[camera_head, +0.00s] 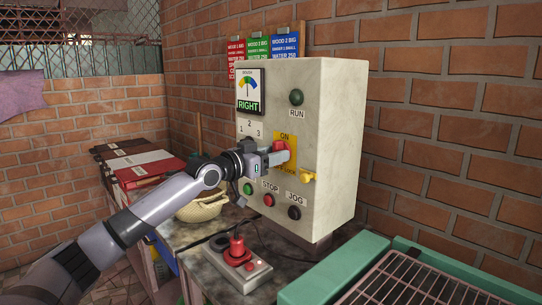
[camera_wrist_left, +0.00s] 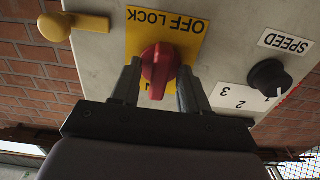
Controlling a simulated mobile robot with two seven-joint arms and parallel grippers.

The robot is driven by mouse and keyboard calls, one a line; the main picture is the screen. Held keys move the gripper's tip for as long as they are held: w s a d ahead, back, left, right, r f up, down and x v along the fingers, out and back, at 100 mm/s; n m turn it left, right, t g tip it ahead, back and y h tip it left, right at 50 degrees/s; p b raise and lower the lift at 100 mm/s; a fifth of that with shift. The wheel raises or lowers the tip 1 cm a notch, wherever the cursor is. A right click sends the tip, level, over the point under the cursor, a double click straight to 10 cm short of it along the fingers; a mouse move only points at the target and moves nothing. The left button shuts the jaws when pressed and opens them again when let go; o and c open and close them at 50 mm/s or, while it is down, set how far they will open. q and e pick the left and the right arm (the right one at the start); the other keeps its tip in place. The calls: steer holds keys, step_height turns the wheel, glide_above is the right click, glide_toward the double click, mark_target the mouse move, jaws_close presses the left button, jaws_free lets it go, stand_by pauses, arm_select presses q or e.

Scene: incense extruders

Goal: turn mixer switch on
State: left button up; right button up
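The mixer switch is a red rotary knob (camera_head: 280,149) on a yellow ON / OFF LOCK plate (camera_head: 286,164) on the front of a pale control box (camera_head: 336,126). My left gripper (camera_head: 272,156) is at the knob. The knob's grip runs roughly along the line between the ON and OFF LOCK ends. The ON lettering is partly hidden there by the knob and fingers. My right gripper is not in view.
The box also carries a green RUN button (camera_head: 296,97), a red STOP button (camera_head: 269,200), a black JOG button (camera_head: 294,213), a yellow side knob (camera_head: 308,177) and a speed dial (camera_wrist_left: 270,77). A green-framed grate (camera_head: 340,268) is front right.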

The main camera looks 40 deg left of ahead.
arm_select(q)
steer(key=shift+s, duration=0.1)
steer(key=s+b, duration=0.3)
steer(key=s, duration=0.4)
steer(key=shift+a+b, duration=0.3)
steer(key=shift+b, duration=0.05)
stand_by(0.7)
